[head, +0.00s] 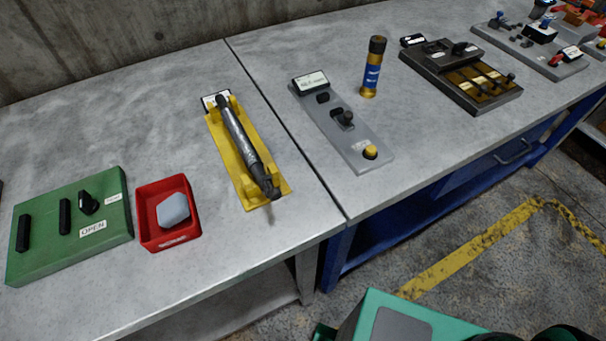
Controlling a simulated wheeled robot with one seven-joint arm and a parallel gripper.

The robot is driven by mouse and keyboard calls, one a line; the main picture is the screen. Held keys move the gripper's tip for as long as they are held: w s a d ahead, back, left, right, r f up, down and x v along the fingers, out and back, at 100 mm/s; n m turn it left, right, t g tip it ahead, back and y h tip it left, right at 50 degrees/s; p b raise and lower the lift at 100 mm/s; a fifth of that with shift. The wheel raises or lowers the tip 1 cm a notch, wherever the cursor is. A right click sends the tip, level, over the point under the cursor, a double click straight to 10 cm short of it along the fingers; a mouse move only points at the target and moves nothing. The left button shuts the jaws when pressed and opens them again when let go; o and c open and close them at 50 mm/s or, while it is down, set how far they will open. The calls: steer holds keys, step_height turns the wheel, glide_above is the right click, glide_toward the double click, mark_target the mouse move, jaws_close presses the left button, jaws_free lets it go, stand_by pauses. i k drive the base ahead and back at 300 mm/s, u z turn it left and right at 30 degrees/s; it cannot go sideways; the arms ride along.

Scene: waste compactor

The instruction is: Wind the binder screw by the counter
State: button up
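A dark grey rod (244,143) with a jointed black near end lies lengthwise on a yellow bracket plate (244,170) on the left bench; it may be the binder screw, but I cannot tell for sure. A small white label or display (213,101) sits at the plate's far end. On the right bench, a grey panel (352,140) carries a small white display (311,82), a black knob (345,118) and a yellow button (370,152). The display text is too small to read. I cannot tell which display is the counter. My gripper does not show.
A green box (70,230) marked OPEN and a red tray (151,199) with a grey-blue block (174,210) stand on the left bench. A gold-and-blue cylinder (372,68) and a dark slotted panel (460,78) stand on the right bench. Bare bench lies around the yellow plate.

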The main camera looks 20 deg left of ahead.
mark_target(255, 165)
steer(key=k, duration=2)
steer(key=u, duration=1.55)
steer(key=i, duration=1)
steer(key=z, duration=0.05)
